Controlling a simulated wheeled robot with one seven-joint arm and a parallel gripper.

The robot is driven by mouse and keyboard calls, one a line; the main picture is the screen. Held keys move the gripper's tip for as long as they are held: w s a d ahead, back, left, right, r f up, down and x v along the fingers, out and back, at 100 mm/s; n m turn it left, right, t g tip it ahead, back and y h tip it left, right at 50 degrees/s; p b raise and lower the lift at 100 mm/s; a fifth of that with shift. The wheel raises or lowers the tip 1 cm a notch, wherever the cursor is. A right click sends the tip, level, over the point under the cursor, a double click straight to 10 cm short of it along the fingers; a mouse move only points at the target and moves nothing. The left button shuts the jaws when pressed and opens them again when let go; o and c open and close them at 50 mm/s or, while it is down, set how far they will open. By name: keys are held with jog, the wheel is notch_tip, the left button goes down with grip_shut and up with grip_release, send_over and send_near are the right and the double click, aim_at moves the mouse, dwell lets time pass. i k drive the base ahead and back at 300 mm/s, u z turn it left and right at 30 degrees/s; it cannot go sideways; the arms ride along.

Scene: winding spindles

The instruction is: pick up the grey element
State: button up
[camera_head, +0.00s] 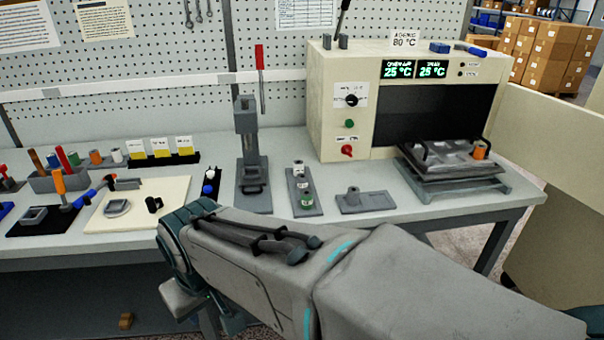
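A grey square part (34,215) lies on a black mat at the left. A grey round part (117,207) lies on a cream board. I cannot tell which of these grey things is the grey element. My arm crosses the foreground, and its end hangs before the bench's front edge. My gripper (203,309) shows only partly below the wrist, apart from all of these parts. Its fingers are not clear enough to tell open from shut.
A grey press (250,165) stands mid-bench beside a rack (303,193) of white and green spools. A cream oven (335,113) stands at the right with a grey tray (450,160) before it. Tools and coloured spools crowd the left. Bare bench (285,150) lies behind the rack.

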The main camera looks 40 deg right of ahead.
aim_at(353, 191)
jog(key=z, duration=0.65)
jog(key=i, duration=0.8)
jog(key=z, duration=1.15)
jog(key=i, duration=0.2)
jog(key=z, duration=0.1)
